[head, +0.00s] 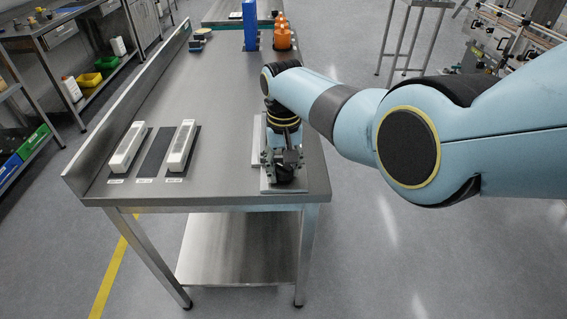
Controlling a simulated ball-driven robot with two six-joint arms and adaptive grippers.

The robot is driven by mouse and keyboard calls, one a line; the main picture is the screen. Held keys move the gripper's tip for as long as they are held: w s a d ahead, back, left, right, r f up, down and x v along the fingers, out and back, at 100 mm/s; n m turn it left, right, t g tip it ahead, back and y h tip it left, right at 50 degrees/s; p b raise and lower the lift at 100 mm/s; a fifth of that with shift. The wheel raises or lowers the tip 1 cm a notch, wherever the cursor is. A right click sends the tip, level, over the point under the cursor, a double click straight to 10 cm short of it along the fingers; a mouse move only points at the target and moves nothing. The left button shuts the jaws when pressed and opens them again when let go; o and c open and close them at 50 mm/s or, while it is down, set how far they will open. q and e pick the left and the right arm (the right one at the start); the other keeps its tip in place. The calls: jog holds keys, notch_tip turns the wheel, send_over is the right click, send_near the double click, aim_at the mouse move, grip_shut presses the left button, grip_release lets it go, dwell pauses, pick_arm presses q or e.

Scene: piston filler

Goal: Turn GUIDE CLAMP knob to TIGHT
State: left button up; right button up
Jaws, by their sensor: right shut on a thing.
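My right gripper (283,160) points down over a light metal plate (257,136) near the front right corner of the steel table. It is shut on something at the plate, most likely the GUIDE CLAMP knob. The gripper and wrist hide the knob almost wholly, so its setting and any TIGHT mark cannot be read. My left gripper is not in view.
Two white oblong blocks (128,148) lie by a dark mat (156,152) on the left of the steel table (215,110). A blue upright block (250,25) and orange bottles (282,35) stand at the back. The table's middle is clear.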

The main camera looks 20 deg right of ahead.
jog(key=m+p, duration=0.1)
jog(key=m, duration=0.4)
jog(key=shift+m, duration=0.3)
jog(key=m, duration=0.4)
jog(key=shift+m, duration=0.4)
jog(key=o, duration=1.1)
jog(key=shift+o, duration=0.2)
